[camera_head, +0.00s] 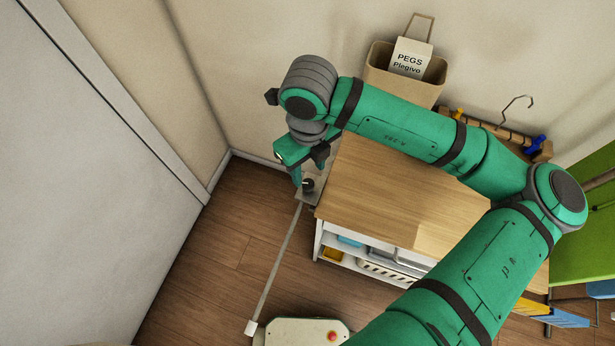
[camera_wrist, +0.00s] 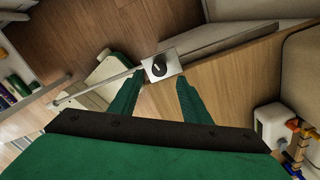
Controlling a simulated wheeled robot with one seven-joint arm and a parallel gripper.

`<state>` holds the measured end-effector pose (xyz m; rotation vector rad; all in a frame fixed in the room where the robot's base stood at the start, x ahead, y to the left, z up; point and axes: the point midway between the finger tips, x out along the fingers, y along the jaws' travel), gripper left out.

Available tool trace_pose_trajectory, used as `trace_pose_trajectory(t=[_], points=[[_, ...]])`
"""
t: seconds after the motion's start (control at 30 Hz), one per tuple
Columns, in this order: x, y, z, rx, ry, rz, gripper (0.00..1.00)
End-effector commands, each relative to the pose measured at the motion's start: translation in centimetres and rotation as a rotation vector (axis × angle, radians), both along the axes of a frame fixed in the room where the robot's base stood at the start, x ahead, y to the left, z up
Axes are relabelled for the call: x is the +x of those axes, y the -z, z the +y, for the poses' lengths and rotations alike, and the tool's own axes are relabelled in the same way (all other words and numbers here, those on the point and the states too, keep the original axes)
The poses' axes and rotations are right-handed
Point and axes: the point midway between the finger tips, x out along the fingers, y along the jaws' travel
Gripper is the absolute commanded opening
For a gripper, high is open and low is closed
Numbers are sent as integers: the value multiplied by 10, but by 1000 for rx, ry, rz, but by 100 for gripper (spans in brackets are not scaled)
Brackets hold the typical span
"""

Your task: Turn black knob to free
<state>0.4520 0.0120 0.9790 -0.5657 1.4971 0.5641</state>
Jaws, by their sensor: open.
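The black knob (camera_wrist: 158,69) sits on a small pale metal plate (camera_wrist: 173,62) at the edge of the wooden top in the wrist view. A light mark shows on the knob; any lettering is too small to read. In the head view the knob (camera_head: 308,185) is a small dark spot by the corner of the cabinet, partly beside my gripper. My gripper (camera_wrist: 153,95) is open and empty. Its two green fingers point toward the knob, one to each side of the plate, and the knob appears beyond the fingertips. In the head view my gripper (camera_head: 299,180) is beside the knob.
A long thin rail (camera_head: 275,265) runs from the plate to a white end piece (camera_head: 251,327). A white wall panel (camera_head: 80,180) is at left.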

Motion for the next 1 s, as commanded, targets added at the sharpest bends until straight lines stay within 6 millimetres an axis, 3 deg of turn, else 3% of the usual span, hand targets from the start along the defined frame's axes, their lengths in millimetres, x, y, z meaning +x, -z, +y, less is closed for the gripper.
trace_pose_trajectory(t=[0.1,0.33,0.77,0.93,1.0], points=[[-1,22,0,2,2,3,43],[0,51,1,2,-2,1,43],[0,60,3,1,-5,-1,43],[0,60,2,1,-4,0,5],[0,60,2,1,-4,0,2]])
